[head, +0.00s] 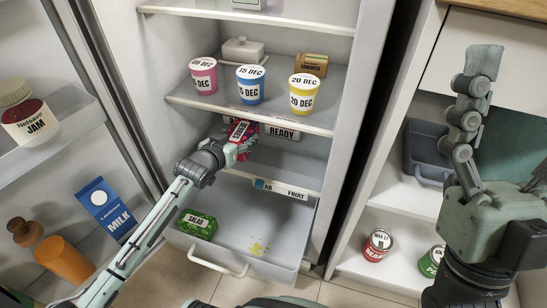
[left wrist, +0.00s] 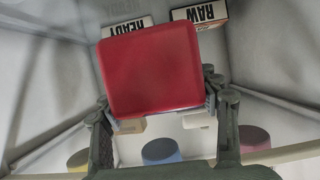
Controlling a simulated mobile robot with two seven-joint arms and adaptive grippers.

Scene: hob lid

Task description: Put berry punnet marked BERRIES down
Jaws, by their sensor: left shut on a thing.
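The berry punnet (head: 241,132) is red with a white label, whose word is too small and turned to read. My left gripper (head: 228,150) is shut on it, in front of the fridge shelf with the READY label and above the open drawer. In the left wrist view the punnet (left wrist: 150,68) is a red block between both fingers, hiding much behind it. I cannot tell whether it touches the shelf. My right gripper (head: 503,142) looks open and empty at the right, its far finger cut by the frame edge.
Pink (head: 203,75), blue (head: 250,84) and yellow pots (head: 302,94) stand on the shelf above. A milk carton (head: 105,208) is in the door.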

